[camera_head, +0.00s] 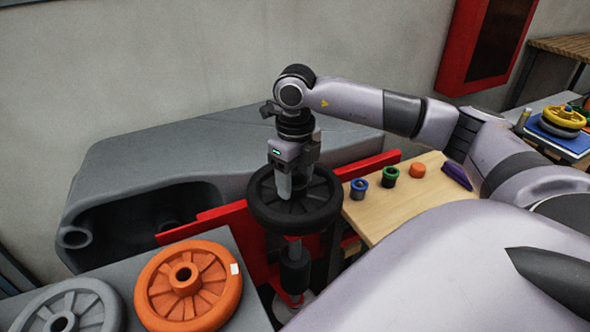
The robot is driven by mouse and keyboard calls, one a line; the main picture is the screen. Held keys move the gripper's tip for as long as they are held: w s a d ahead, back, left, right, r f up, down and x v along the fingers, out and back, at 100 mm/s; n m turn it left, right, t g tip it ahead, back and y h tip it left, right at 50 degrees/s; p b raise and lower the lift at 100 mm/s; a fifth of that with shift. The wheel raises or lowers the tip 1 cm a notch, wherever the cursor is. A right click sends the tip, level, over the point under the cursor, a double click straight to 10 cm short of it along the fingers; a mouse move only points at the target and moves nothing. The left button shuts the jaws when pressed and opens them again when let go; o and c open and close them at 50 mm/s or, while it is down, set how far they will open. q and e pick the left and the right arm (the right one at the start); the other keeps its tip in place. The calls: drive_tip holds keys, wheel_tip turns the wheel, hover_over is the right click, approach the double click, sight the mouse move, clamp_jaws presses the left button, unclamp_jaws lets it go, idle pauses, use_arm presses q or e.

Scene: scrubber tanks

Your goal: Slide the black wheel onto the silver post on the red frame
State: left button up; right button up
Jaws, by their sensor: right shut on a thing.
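The black wheel (263,205) is held roughly flat at mid-picture, just over the red frame (228,222). My right gripper (292,190) points down onto the wheel's middle and is shut on it; the fingers hide the hub. A short silvery post (293,244) shows directly below the wheel, with a dark cylinder under it. The wheel covers the post's top, so I cannot tell whether the post is inside the hub. My left gripper is not in view.
An orange wheel (162,290) and a grey wheel (92,312) lie on a grey surface at lower left. A big grey tank (130,150) stands behind. A wooden board (395,212) at right bears blue, green, orange and purple pieces. A red cabinet (455,60) hangs on the wall.

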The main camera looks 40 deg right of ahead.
sight(295, 196)
drive_tip(key=shift+f+b, duration=1.55)
drive_tip(key=shift+f, duration=0.75)
idle(3.6)
drive_tip(key=o, duration=1.6)
drive_tip(key=shift+f, duration=0.1)
drive_tip(key=shift+r, duration=0.2)
drive_tip(key=shift+r+p, duration=1)
drive_tip(key=shift+r, duration=0.15)
